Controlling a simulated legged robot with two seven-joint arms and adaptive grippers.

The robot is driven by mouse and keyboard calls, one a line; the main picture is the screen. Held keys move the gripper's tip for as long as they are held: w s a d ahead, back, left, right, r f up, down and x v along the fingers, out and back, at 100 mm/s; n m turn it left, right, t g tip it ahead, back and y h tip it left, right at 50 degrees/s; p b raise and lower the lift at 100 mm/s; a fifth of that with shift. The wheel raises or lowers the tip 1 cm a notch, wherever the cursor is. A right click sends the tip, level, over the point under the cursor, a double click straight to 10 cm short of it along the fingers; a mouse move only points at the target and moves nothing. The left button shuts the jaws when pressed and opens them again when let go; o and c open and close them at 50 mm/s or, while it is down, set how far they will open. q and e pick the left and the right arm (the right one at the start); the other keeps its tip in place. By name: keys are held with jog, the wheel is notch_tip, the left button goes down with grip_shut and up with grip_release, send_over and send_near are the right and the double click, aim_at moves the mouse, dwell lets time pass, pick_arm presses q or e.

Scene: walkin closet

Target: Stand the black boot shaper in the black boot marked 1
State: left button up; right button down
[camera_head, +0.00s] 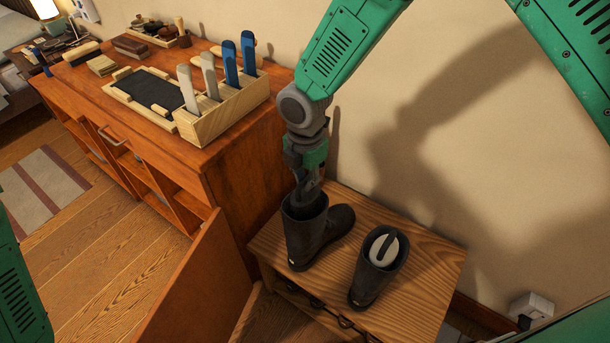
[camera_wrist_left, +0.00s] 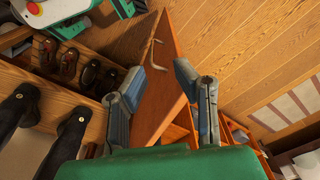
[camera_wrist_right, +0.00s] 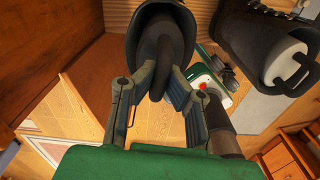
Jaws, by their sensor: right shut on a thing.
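Two black boots stand upright on a wooden bench (camera_head: 410,290). The left boot (camera_head: 308,240) has my right gripper (camera_head: 306,196) at its mouth, pointing down from above. In the right wrist view, that gripper (camera_wrist_right: 158,88) is shut on the dark handle of the black boot shaper (camera_wrist_right: 157,75). The shaper is at the left boot's opening; how deep it sits is hidden. The right boot (camera_head: 368,284) holds a cream shaper (camera_head: 377,252) with a black handle. I cannot read the boots' marks. My left gripper (camera_wrist_left: 168,68) is open and empty, away from the boots.
A wooden cabinet (camera_head: 235,160) stands left of the bench. On it are a wooden box (camera_head: 220,118) with white and blue upright tools and a black-topped tray (camera_head: 150,92). An open cabinet door (camera_head: 205,285) stands in front. Brown shoes (camera_wrist_left: 68,62) sit below the bench top.

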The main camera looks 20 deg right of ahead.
aim_at(306, 193)
jog(key=shift+f+b, duration=0.6)
jog(key=shift+f, duration=0.9)
jog(key=c, duration=1.6)
grip_release()
jog(key=shift+o, duration=0.2)
jog(key=o, duration=0.5)
